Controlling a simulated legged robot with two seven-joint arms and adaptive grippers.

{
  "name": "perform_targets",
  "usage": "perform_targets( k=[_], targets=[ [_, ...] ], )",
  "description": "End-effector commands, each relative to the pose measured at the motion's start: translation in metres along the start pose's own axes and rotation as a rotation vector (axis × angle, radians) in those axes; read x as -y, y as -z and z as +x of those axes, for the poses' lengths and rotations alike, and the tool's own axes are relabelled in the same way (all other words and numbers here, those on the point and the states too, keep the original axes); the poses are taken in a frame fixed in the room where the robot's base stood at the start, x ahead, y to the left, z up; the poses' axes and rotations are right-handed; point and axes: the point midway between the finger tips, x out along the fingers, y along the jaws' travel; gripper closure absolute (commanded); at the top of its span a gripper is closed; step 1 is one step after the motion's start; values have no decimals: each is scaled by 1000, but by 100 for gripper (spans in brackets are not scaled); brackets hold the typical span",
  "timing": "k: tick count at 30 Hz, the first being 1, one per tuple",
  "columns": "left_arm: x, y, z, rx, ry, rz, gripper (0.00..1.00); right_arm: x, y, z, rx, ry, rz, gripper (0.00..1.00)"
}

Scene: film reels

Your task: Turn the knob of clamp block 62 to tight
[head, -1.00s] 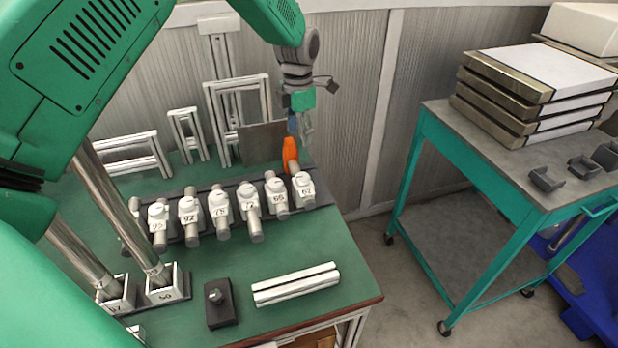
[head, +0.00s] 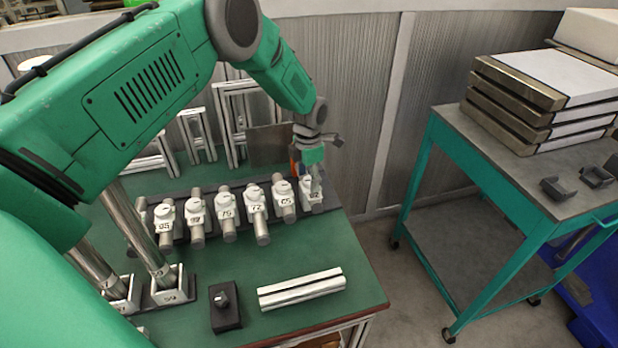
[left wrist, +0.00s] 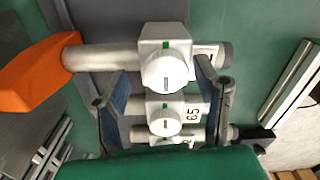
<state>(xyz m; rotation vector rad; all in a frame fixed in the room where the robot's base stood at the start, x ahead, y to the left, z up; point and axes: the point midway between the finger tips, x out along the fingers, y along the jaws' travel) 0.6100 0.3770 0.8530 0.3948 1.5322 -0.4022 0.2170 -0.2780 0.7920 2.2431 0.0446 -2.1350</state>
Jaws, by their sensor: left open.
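Clamp block 62 (head: 311,200) is the white block at the right end of the row on the green bench; its label is mostly hidden now. It is the largest block in the left wrist view (left wrist: 183,35). Its round white knob (left wrist: 165,70) faces the camera, with a dark mark on the side away from the block's green mark. My left gripper (head: 316,188) is over this block, pointing down. In the left wrist view the open fingers (left wrist: 162,72) stand on either side of the knob, and I cannot tell whether they touch anything.
Block 65 (head: 284,201) stands close beside it, with several more clamp blocks further left. An orange piece (left wrist: 35,75) is on the rod's far end. A dark block with a knob (head: 225,308) and white bars (head: 300,290) lie in front. A cart (head: 490,150) stands right.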

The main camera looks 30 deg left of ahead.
Motion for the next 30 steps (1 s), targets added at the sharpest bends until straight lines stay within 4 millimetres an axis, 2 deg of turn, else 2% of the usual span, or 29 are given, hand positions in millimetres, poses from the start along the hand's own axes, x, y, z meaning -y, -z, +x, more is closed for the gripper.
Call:
perform_targets(
  k=[8, 12, 23, 30],
  targets=[
    [3, -2, 0, -2, -3, 2, 44, 0, 0, 0, 0, 0, 0, 64],
    [2, -1, 1, -1, -1, 2, 93, 0, 0, 0, 0, 0, 1, 64],
    [1, 0, 2, -1, 1, 30, 93, 0, 0, 1, 0, 0, 0, 64],
    [0, 1, 2, -4, -1, 155, 93, 0, 0, 4, 0, 0, 0, 64]
  ],
)
